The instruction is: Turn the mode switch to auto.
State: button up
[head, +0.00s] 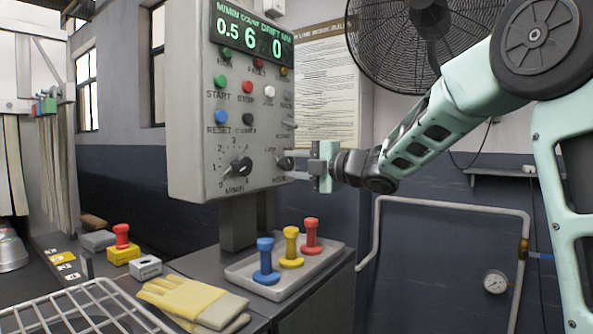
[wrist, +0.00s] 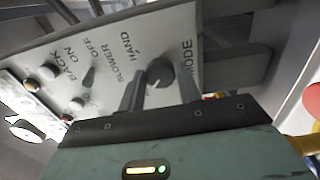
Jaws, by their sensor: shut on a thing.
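The mode switch (head: 285,162) is a dark knob at the lower right of the grey control panel (head: 195,120). In the wrist view, the mode switch (wrist: 160,72) sits between the words HAND and MODE. My gripper (head: 298,165) reaches it from the right, and its two fingers are shut on the knob, one on each side. My gripper (wrist: 160,90) also shows in the wrist view. I see no AUTO label, and I cannot tell where the knob points.
A larger speed dial (head: 241,166) sits left of the switch, with coloured buttons above. Below, a tray (head: 240,277) holds blue, yellow and red knobbed pieces. Yellow gloves (head: 192,300) and a wire rack (head: 85,312) lie in front. A fan (head: 395,45) hangs behind.

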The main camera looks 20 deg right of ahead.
dwell(0.3)
jog(key=o, duration=1)
jog(key=shift+c, duration=0.2)
jog(key=v, duration=1.7)
jog(key=shift+s, duration=0.2)
jog(key=shift+d, duration=0.1)
